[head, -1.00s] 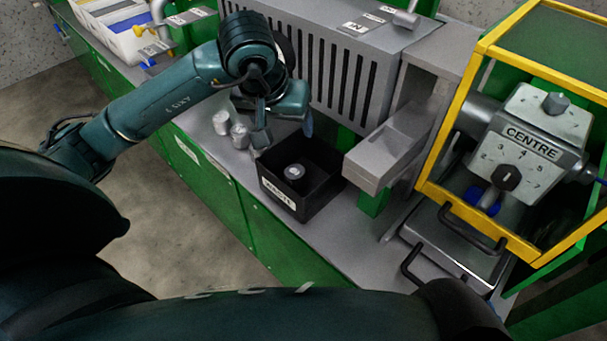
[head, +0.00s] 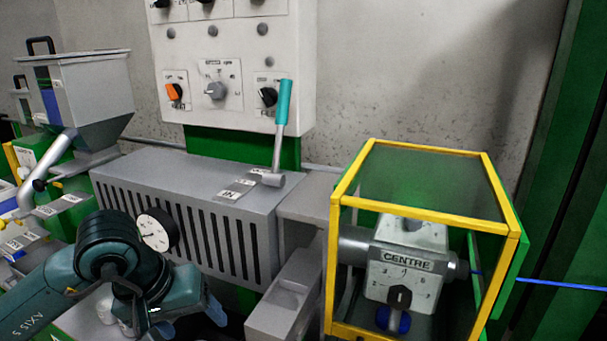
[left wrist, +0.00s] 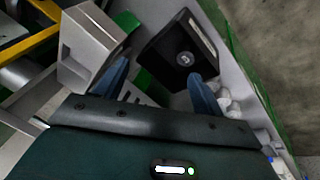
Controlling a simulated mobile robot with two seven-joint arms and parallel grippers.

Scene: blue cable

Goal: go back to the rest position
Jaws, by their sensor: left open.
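My left gripper (head: 212,308) is at the lower left of the head view, in front of the grey slotted housing (head: 225,225); only part of it shows there. In the left wrist view its two blue fingers stand apart with nothing between them (left wrist: 160,88). A black bin (left wrist: 155,50) lies beyond the fingertips, with a grey round piece (left wrist: 184,59) inside. The gripper is apart from the bin. A blue cable (head: 560,284) runs in from the right to the yellow-framed guard. My right gripper is in neither view.
The yellow-framed guard (head: 430,149) encloses the CENTRE dial block (head: 407,262). A lever with a teal handle (head: 283,102) stands on the housing, below a white control panel (head: 235,65). A grey hopper (head: 85,85) is at left. Several pale cylinders (left wrist: 228,103) stand beside the bin.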

